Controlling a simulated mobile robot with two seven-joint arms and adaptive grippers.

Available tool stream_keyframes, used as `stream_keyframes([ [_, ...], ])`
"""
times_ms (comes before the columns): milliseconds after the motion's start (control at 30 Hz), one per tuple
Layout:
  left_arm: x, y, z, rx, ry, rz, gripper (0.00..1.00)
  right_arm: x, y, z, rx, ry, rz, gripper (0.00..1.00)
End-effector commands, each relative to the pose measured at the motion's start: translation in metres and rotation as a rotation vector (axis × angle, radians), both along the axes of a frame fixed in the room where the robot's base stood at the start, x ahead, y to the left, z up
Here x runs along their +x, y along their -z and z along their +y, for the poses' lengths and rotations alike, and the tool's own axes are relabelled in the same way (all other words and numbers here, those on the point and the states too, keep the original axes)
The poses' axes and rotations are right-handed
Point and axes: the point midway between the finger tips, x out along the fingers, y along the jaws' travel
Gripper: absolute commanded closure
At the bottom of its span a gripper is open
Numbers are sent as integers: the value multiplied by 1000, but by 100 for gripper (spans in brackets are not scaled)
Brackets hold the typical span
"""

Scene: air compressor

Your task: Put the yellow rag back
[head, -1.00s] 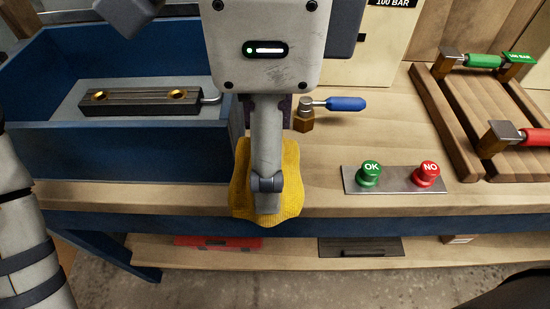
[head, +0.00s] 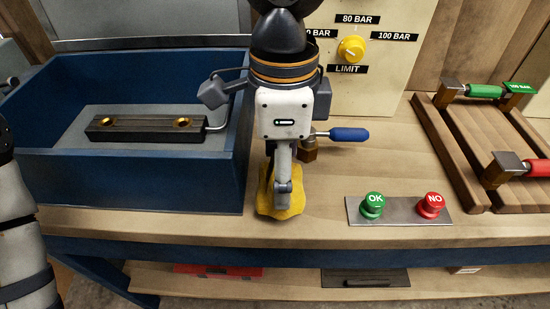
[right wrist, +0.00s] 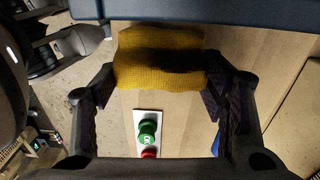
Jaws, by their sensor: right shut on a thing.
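The yellow rag (head: 269,201) is at the bench's front edge, just right of the blue box, in the head view. My right gripper (head: 283,190) points down and is shut on it. In the right wrist view the rag (right wrist: 158,60) lies between the two fingers of the right gripper (right wrist: 158,88). I cannot tell whether the rag touches the bench top. My left gripper is out of view; only part of my left arm shows at the left edge.
The blue box (head: 120,180) holds a dark block with brass fittings (head: 150,127). A blue-handled valve (head: 348,134) stands behind the gripper. Right are the OK button (head: 373,203), the NO button (head: 431,204) and a wooden rack (head: 450,150). The bench between is clear.

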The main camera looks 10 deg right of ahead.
Motion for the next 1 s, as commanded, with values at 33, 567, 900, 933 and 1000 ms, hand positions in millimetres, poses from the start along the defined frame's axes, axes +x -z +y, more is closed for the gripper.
stream_keyframes([
  [33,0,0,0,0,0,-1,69,-1,11,0,-3,-1,5,74],
  [567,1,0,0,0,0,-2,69,-1,32,1,1,0,2,25],
  [900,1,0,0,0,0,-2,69,-1,32,1,1,0,2,14],
  [933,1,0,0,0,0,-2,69,-1,31,1,0,1,1,14],
  [1000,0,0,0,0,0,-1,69,-1,25,1,1,2,1,14],
])
